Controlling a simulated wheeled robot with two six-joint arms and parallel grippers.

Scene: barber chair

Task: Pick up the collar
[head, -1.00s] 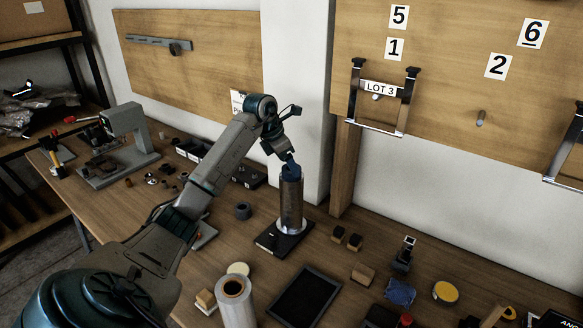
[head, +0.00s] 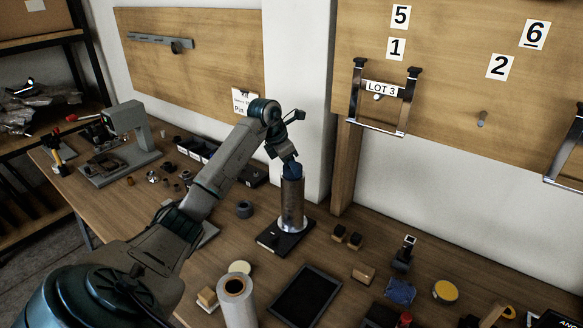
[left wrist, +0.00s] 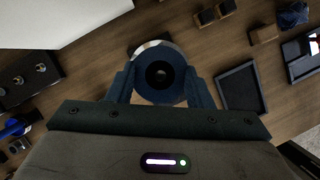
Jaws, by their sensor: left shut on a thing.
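A shiny metal cylinder (head: 291,205) stands upright with a bright ring at its foot, on a dark base plate (head: 272,236) on the bench. My left gripper (head: 291,172) reaches down to its top end, with blue fingers around it. In the left wrist view, my left gripper (left wrist: 162,84) is shut on a dark round part with a central hole, the collar (left wrist: 160,74), one finger on each side. I cannot tell whether the collar is separate from the cylinder. The bright foot ring (left wrist: 150,46) shows behind it. My right gripper is not in view.
A loose dark ring (head: 244,209) lies left of the base plate. A black tray (head: 305,294), a pale roll (head: 237,300) and small wooden blocks (head: 363,274) lie nearer. A white wall pillar (head: 297,95) and wooden post (head: 345,168) stand close behind the cylinder.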

